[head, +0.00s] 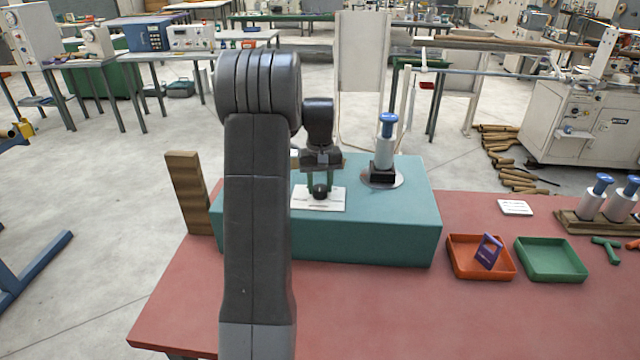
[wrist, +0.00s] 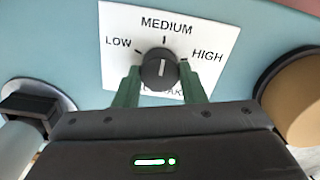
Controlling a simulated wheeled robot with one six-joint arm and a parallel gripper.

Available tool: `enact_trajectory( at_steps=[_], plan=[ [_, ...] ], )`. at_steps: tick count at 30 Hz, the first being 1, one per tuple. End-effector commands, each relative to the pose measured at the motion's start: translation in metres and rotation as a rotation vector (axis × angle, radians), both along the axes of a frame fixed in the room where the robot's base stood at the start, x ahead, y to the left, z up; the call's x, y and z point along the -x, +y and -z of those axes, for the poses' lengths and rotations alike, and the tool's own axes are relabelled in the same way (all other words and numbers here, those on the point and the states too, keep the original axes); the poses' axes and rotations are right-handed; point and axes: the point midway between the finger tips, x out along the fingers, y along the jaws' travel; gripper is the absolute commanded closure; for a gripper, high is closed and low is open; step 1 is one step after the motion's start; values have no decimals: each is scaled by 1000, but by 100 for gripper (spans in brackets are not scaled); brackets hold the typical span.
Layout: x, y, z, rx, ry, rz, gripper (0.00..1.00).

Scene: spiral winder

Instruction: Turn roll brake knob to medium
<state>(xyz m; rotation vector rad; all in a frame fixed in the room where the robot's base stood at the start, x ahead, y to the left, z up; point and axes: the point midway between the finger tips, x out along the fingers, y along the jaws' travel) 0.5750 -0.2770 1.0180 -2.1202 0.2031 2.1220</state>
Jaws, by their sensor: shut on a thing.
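The roll brake knob (wrist: 159,69) is black and round with a short white line on its face. It sits on a white label plate (wrist: 118,28) marked LOW, MEDIUM and HIGH, and its white line points up roughly toward the MEDIUM tick. My gripper (wrist: 159,76) has its green fingers on either side of the knob and is shut on it. In the head view my gripper (head: 320,184) reaches down to the knob (head: 320,193) on the teal box (head: 380,235). The lower wording on the plate is partly hidden by my gripper.
A blue-topped white cylinder (head: 386,145) stands on a black block on the teal box, right of the knob. A wooden block (head: 188,190) stands at the left. Orange (head: 462,268) and green (head: 550,272) trays lie on the red table (head: 400,310), whose front is clear.

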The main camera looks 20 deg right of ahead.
Motion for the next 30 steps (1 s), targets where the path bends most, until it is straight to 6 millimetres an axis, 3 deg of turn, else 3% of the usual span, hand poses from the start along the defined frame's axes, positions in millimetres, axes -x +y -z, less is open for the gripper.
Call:
enact_trajectory(
  at_steps=[11, 12, 15, 25, 30],
  plan=[
    [-1, 0, -1, 2, -4, -3, 86],
    [-1, 0, -1, 2, -4, -3, 57],
    [-1, 0, -1, 2, -3, -3, 41],
    [0, 0, -4, 0, -2, -3, 41],
    [-1, 0, -27, 2, -7, -3, 41]
  ],
)
